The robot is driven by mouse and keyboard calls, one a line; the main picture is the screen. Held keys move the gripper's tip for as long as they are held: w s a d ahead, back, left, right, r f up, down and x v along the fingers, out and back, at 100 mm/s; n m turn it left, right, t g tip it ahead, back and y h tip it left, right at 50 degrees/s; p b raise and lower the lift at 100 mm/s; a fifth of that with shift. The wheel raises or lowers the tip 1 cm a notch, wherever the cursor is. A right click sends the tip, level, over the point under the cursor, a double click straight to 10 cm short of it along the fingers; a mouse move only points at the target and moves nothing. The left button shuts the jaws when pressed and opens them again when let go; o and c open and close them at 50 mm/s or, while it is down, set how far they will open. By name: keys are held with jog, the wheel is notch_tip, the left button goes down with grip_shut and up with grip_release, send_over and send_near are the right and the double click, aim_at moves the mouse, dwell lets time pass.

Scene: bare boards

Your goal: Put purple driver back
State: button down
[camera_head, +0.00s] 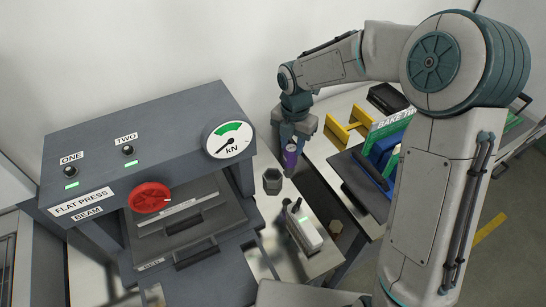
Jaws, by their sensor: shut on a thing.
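My gripper (291,142) points down near the middle of the view and is shut on the purple driver (291,157). The driver hangs upright below the fingers, and its lower end is too small to make out. It is above the narrow light table strip, behind and to the right of a dark hexagonal cup (272,181). I cannot tell whether the driver touches anything below.
The grey press (150,150) with a red wheel (149,197) and kN dial (229,140) fills the left. A pale device (303,229) with a green light stands in front of the cup. A yellow bracket (349,126) and dark tray (357,181) lie right of the gripper.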

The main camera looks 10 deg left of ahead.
jog(key=w+a+f+p, duration=0.1)
jog(key=a+f, duration=0.4)
jog(key=f, duration=0.2)
jog(key=shift+w+a+f, duration=0.25)
jog(key=shift+w, duration=0.1)
jog(key=shift+f, duration=0.15)
jog(key=c, duration=1)
grip_release()
